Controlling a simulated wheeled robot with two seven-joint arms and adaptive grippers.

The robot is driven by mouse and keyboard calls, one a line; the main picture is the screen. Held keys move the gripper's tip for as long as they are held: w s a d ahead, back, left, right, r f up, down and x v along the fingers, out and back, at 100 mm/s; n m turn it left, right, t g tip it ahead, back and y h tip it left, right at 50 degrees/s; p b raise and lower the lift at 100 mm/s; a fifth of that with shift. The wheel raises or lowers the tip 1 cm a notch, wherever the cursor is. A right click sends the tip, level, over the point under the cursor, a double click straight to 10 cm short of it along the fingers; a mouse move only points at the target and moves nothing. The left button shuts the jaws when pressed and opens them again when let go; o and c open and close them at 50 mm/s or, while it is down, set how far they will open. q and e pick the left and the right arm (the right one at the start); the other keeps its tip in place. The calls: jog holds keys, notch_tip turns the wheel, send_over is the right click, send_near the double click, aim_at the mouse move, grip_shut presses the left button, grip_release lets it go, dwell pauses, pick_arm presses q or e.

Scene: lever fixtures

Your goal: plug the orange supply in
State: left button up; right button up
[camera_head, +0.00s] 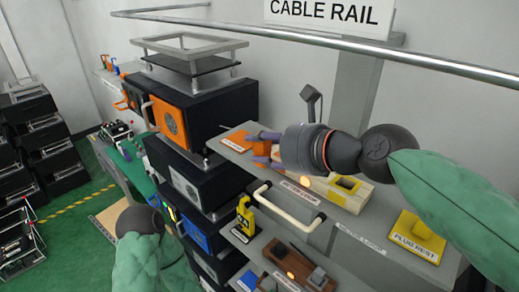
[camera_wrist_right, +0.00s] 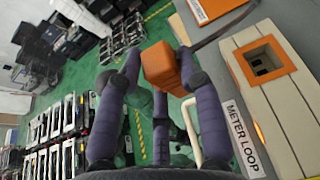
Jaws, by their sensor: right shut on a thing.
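My right gripper (camera_head: 264,152) reaches in from the right over the shelf. Its purple fingers are shut on an orange plug (camera_wrist_right: 160,66), a block held between the fingertips in the wrist view (camera_wrist_right: 158,72). The plug is apart from the socket. The orange-rimmed socket (camera_wrist_right: 262,62) is in the pale meter loop block, to the right of the plug in the wrist view. In the head view my gripper mostly hides that end of the block (camera_head: 325,190). The orange-fronted supply unit (camera_head: 170,120) stands in the rack at left.
An orange plate (camera_head: 238,140) lies behind the right gripper. A yellow plug rest (camera_head: 418,238) is at the right of the shelf. A cream handle (camera_head: 290,207) sticks out of the shelf front. A cable rail (camera_head: 300,42) runs above. A yellow device (camera_head: 244,217) stands lower.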

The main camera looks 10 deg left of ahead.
jog(key=shift+w+d+f+b, duration=0.4)
jog(key=shift+w+d+f, duration=0.4)
jog(key=shift+w, duration=0.45)
jog(key=shift+w+d+f+b, duration=0.45)
jog(key=shift+w+d, duration=0.5)
jog(key=shift+w, duration=0.3)
jog(key=shift+w+d+f+b, duration=0.35)
jog(key=shift+w+d+f, duration=0.45)
jog(key=shift+w, duration=0.45)
jog(key=shift+d+r, duration=0.1)
jog(key=shift+f, duration=0.35)
jog(key=o, duration=1.2)
jog(key=shift+f, duration=0.1)
